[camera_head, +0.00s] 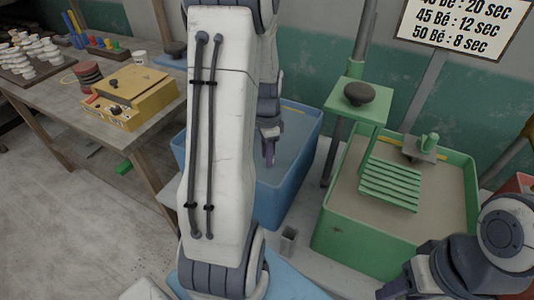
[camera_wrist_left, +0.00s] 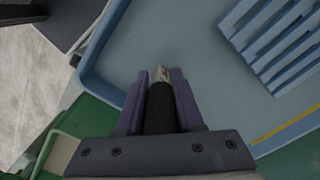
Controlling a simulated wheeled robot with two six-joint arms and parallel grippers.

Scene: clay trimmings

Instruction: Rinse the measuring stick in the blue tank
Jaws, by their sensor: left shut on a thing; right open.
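The blue tank (camera_head: 290,185) stands in the middle of the head view, partly hidden behind my left arm. My left gripper (camera_head: 268,160) hangs over it, pointing down. In the left wrist view, my left gripper (camera_wrist_left: 160,92) is shut on the measuring stick (camera_wrist_left: 160,110). The stick's black part lies between the fingers, and a pale tip shows beyond them. The blue tank's floor and wall (camera_wrist_left: 130,45) lie beyond the tip; I cannot tell whether the tip touches the liquid.
A ribbed blue rack (camera_wrist_left: 275,45) sits inside the blue tank. A green tank (camera_head: 335,235) with a green ribbed rack (camera_head: 390,186) stands to the right. A small grey holder (camera_head: 288,240) stands between the tanks. A yellow box (camera_head: 130,95) is on the left table.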

